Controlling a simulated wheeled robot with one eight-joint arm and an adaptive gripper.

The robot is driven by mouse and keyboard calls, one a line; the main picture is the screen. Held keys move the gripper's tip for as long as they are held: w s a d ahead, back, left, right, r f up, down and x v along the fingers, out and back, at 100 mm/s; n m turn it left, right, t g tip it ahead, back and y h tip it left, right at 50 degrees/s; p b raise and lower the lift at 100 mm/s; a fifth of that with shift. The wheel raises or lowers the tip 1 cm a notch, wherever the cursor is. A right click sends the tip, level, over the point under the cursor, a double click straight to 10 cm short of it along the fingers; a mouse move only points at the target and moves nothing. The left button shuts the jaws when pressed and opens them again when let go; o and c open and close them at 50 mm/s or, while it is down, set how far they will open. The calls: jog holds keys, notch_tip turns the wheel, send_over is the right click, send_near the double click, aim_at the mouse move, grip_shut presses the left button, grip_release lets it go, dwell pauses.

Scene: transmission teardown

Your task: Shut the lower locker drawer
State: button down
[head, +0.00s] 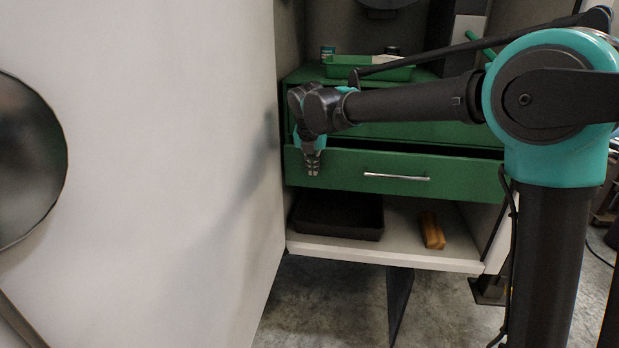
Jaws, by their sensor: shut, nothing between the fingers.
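The lower locker drawer (460,180) is green with a silver bar handle (397,177). It stands pulled out a little, with a dark gap above its front edge. The upper green drawer front (420,132) sits behind and above it, partly hidden by my arm. My gripper (313,170) points down at the left end of the lower drawer front, left of the handle. It is shut and empty. I cannot tell whether its fingertips touch the drawer front.
A green tray (385,73) with small cans stands on top of the drawer unit. Below the drawer, a black bin (338,216) and a wooden-looking block (431,230) rest on the white shelf (400,252). A large white panel (170,150) fills the left side, close to my gripper.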

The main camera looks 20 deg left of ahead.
jog(key=shift+w+a, duration=0.2)
jog(key=shift+w, duration=0.7)
jog(key=shift+w+a, duration=0.2)
jog(key=shift+w, duration=0.65)
